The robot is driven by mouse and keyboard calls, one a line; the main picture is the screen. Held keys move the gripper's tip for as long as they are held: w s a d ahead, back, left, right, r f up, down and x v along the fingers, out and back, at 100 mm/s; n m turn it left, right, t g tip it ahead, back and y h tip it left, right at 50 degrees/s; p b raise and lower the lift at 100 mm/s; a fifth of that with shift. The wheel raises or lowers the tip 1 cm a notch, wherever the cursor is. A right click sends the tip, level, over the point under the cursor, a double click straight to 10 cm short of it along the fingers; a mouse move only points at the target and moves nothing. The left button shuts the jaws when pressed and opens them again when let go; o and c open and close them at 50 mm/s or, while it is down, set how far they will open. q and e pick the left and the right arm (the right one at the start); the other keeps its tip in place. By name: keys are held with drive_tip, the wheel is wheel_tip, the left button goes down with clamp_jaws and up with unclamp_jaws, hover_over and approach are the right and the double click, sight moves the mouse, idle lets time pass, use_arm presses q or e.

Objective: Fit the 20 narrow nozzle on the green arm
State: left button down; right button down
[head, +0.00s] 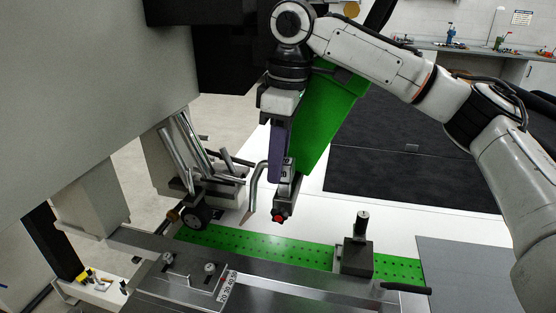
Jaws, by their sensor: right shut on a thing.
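My right gripper (285,182) hangs near the middle of the head view, fingers pointing down. It is shut on a small metal piece with a red knob-like end (280,216); the fingers hide much of it, and I cannot tell whether it is the narrow nozzle. A bent grey metal tube (255,187) shows just left of the fingers. A green tapered body (321,118), possibly the green arm, stands behind the gripper. I cannot see whether they touch. My left gripper is not in view.
A steel bench (180,290) in front carries a plate with printed numbers (228,287). A perforated green strip (290,249) runs behind it, with a dark block and post (356,252) on the right. Slanted metal tubes (184,145) stand left. A large grey housing (85,85) fills the upper left.

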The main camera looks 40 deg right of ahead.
sight(277, 192)
drive_tip(key=shift+f, duration=1.9)
drive_tip(key=c, duration=1.3)
unclamp_jaws()
drive_tip(key=shift+c, duration=0.2)
drive_tip(key=r, duration=1)
drive_tip(key=shift+s+d+r, duration=0.15)
drive_tip(key=shift+s+d, duration=0.2)
drive_tip(key=shift+s, duration=0.05)
